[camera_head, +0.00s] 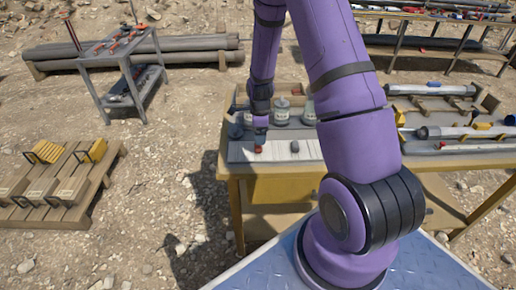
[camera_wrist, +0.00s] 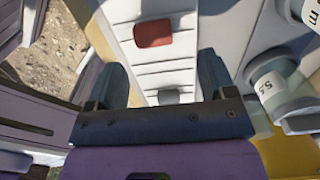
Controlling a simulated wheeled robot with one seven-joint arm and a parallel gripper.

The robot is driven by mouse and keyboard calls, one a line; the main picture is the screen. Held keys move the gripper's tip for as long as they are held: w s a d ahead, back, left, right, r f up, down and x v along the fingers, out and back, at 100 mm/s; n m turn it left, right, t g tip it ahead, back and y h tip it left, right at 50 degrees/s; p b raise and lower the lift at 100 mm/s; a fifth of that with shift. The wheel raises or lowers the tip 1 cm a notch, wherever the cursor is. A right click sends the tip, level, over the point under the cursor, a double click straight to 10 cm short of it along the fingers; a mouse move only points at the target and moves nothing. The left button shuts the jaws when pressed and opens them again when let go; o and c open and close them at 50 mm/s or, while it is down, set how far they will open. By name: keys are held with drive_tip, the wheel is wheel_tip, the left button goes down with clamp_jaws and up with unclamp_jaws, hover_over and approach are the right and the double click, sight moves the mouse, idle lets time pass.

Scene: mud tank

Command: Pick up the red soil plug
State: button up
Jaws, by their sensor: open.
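The red soil plug (camera_head: 259,149) lies on a white slatted board (camera_head: 310,153) near the front edge of the workbench. In the wrist view the red plug (camera_wrist: 153,34) lies beyond my fingertips, roughly between the lines of the two fingers. My gripper (camera_head: 260,137) points down just above the plug in the head view. In the wrist view my gripper (camera_wrist: 160,70) has its dark fingers spread apart with nothing between them. A grey plug (camera_head: 295,146) lies on the same board to the right. The exact height above the red plug is hard to tell.
Labelled jars (camera_head: 281,113) stand behind the board, and one jar (camera_wrist: 268,86) is close on the right in the wrist view. A dark grey object (camera_head: 235,130) stands left of my gripper. Core tubes (camera_head: 460,131) lie on the bench's right part.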

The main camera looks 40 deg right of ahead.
sight(258, 148)
drive_tip(key=f, duration=0.4)
drive_tip(key=shift+s+a+f, duration=0.2)
drive_tip(key=shift+s+a, duration=0.05)
drive_tip(key=shift+a, duration=0.05)
drive_tip(key=shift+f, duration=0.65)
drive_tip(key=shift+c, duration=0.2)
drive_tip(key=c, duration=1)
